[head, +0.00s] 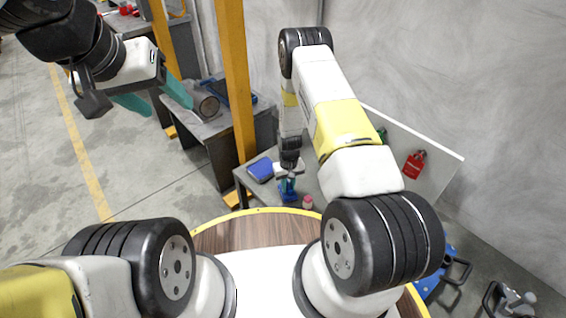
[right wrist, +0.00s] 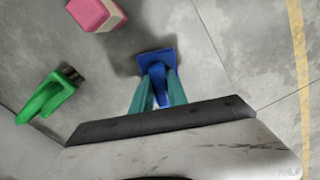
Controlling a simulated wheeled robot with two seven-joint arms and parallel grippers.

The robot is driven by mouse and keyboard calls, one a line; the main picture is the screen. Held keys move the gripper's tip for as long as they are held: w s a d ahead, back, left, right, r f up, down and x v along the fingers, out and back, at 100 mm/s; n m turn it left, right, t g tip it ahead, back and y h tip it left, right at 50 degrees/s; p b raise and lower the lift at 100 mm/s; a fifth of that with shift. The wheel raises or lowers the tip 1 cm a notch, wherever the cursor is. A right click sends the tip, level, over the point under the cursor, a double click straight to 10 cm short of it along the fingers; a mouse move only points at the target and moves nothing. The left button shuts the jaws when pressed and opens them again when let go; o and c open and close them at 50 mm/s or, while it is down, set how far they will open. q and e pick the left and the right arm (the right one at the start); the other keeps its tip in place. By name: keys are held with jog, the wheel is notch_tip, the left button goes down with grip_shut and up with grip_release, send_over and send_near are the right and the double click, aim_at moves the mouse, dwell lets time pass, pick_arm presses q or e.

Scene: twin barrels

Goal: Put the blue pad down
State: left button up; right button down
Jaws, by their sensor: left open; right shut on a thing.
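The blue pad (right wrist: 155,58) shows in the right wrist view as a flat blue square with an upright blue grip. My right gripper (right wrist: 157,92) is shut on that grip, with a teal finger on each side. In the head view the blue pad (head: 288,195) is below my right gripper (head: 289,182), over the grey table (head: 242,176). A dark shadow lies beside the pad. I cannot tell whether its underside touches the surface. My left gripper (head: 153,98) is open and empty at the upper left, far from the pad.
A blue box-like thing (head: 260,170) lies on the table left of the pad. A pink and cream block (right wrist: 97,14) and a green thing with dark ends (right wrist: 45,98) are near the pad. A yellow post (head: 236,80) stands behind the table, and a white board (head: 435,155) at right.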

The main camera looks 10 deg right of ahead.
jog(key=shift+f, duration=0.2)
jog(key=c, duration=1.3)
grip_release()
